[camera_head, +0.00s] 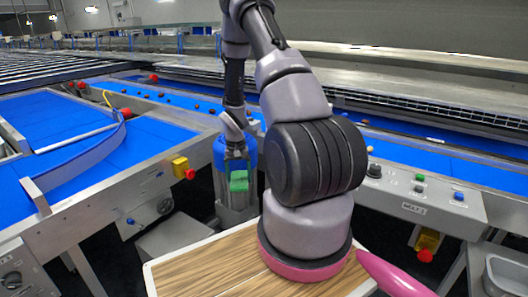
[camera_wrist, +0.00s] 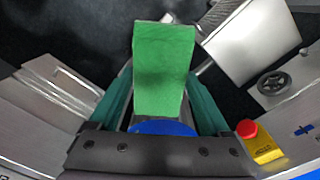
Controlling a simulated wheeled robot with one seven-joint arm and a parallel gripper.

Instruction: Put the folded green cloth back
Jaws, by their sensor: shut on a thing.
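The folded green cloth (camera_head: 239,181) hangs from my gripper (camera_head: 237,162) in the head view. In the wrist view the cloth (camera_wrist: 164,65) stands out between the two teal fingers of my gripper (camera_wrist: 165,100). The gripper is shut on it and holds it in the air. A bit of blue also shows below the cloth in the wrist view. I cannot tell whether the cloth touches the bin.
Blue conveyor belts (camera_head: 60,118) run at the left, and another crosses behind with scattered dates. Yellow boxes with red stop buttons (camera_head: 189,174) stick out from the frames. A wooden-topped surface (camera_head: 215,268) lies at the front. A grey tub (camera_head: 504,274) stands at the right edge.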

